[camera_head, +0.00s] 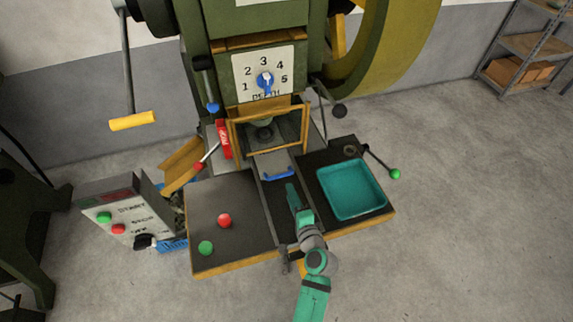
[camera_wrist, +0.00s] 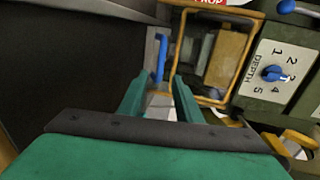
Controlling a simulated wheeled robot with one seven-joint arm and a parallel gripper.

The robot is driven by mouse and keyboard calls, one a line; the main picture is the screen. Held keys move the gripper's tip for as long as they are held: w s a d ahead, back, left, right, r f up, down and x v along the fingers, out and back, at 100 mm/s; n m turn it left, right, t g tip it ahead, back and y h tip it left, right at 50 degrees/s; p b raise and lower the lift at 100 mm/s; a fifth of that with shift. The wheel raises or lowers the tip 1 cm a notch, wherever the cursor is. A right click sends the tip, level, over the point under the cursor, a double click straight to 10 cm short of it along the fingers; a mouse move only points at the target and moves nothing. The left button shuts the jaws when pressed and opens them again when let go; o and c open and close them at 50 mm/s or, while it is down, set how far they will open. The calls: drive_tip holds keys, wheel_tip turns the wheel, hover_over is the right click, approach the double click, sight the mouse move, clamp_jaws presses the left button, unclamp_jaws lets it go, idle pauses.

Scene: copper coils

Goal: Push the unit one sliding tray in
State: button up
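The sliding tray (camera_head: 272,161) is a grey plate with a blue handle (camera_head: 279,175) on its near edge. It sticks out of the machine below a yellow-framed opening (camera_head: 270,128). My gripper (camera_head: 290,186) is just in front of the handle, over the dark channel between the two side tables. In the wrist view, my gripper (camera_wrist: 161,77) has its two green fingers apart with a gap between them. The blue handle (camera_wrist: 160,57) shows just beyond the fingertips, roughly in line with the gap. I cannot tell whether the fingers touch it.
A teal bin (camera_head: 351,216) sits on the right table. The left table (camera_head: 238,250) has a red button (camera_head: 224,220) and a green button (camera_head: 206,248). A red-marked lever (camera_head: 208,156) stands left of the opening.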

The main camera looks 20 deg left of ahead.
sight(283, 175)
drive_tip(key=x, duration=1)
drive_tip(key=shift+w+a, duration=0.15)
drive_tip(key=shift+w, duration=0.25)
clamp_jaws()
